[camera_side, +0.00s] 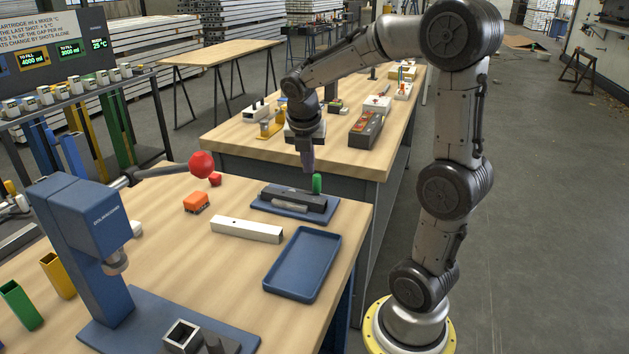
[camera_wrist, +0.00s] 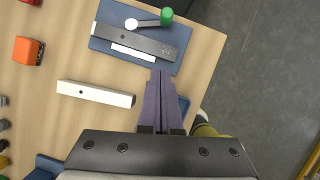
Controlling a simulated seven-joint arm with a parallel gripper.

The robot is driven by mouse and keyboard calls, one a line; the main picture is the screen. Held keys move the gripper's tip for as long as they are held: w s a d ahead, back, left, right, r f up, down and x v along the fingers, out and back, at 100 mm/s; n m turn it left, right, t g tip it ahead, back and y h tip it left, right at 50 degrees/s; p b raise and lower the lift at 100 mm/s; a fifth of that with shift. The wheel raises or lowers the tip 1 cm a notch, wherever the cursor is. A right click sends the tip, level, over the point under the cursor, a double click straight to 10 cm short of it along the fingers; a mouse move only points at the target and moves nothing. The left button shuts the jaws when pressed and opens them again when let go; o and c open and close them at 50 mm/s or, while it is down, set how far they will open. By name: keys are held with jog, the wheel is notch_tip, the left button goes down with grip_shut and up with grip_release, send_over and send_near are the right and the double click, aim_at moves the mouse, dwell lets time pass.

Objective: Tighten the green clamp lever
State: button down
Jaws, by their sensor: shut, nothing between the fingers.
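The green clamp lever (camera_side: 317,183) stands up at the back of a dark fixture (camera_side: 293,198) on a blue base plate near the table's right edge. In the wrist view its rounded green end (camera_wrist: 166,16) is at the top, beside the dark bar (camera_wrist: 150,43), with a white disc (camera_wrist: 131,23) to its left. My gripper (camera_side: 308,168) points down just above and beside the lever, apart from it as far as I can tell. Its purple fingers (camera_wrist: 161,76) are closed together and empty, their tips over the edge of the blue plate in the wrist view.
A pale square bar (camera_side: 246,229) and an empty blue tray (camera_side: 301,264) lie in front of the fixture. An orange block (camera_side: 196,202) lies to its left. A blue press (camera_side: 85,230) with a red-knobbed handle (camera_side: 202,164) stands at the left.

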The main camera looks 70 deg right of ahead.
aim_at(315, 181)
jog(key=x, duration=1)
jog(key=shift+s+d+f, duration=0.2)
jog(key=shift+s+f, duration=0.05)
jog(key=d, duration=0.2)
jog(key=shift+w+d+r, duration=0.15)
jog(key=shift+w+d, duration=0.1)
jog(key=shift+w, duration=0.05)
jog(key=shift+w+d, duration=0.2)
jog(key=shift+d, duration=0.5)
